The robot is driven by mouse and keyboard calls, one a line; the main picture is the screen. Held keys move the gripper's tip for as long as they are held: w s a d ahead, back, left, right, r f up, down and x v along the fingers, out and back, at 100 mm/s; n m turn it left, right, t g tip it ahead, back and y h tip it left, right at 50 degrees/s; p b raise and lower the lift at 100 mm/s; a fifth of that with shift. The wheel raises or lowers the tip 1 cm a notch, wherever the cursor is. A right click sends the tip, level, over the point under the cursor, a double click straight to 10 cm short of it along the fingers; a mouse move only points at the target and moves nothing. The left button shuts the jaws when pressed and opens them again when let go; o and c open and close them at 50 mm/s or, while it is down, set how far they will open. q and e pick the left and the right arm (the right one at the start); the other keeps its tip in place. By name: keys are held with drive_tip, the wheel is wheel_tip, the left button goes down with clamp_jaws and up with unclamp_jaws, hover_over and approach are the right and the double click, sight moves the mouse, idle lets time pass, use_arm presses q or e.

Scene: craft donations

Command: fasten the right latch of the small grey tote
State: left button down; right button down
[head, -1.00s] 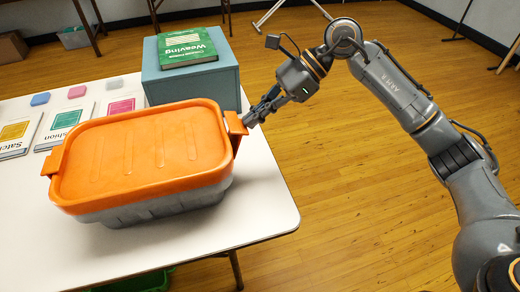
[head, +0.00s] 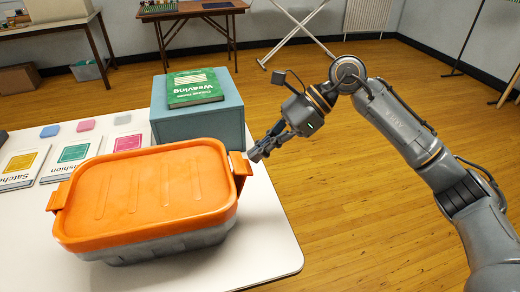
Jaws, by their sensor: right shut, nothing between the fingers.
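The small grey tote (head: 170,243) stands on the white table with its orange lid (head: 145,190) on. Its orange right latch (head: 241,164) is at the lid's right end. I cannot tell from this angle whether it is snapped down fully. A matching orange left latch (head: 58,196) is at the other end. My right gripper (head: 256,154) is shut and empty, just beyond and slightly above the right latch, with a small gap seeming to lie between them. My left gripper is not in view.
A blue-grey box (head: 197,124) with a green weaving book (head: 194,88) on it stands behind the tote. Several booklets and coloured blocks lie at the back left of the white table (head: 262,245). Open wooden floor (head: 370,220) lies to the right.

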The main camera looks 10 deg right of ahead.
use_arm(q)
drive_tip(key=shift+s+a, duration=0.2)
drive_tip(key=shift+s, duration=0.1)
use_arm(e)
drive_tip(key=v, duration=1.1)
drive_tip(key=shift+d+r, duration=0.25)
drive_tip(key=shift+d, duration=0.1)
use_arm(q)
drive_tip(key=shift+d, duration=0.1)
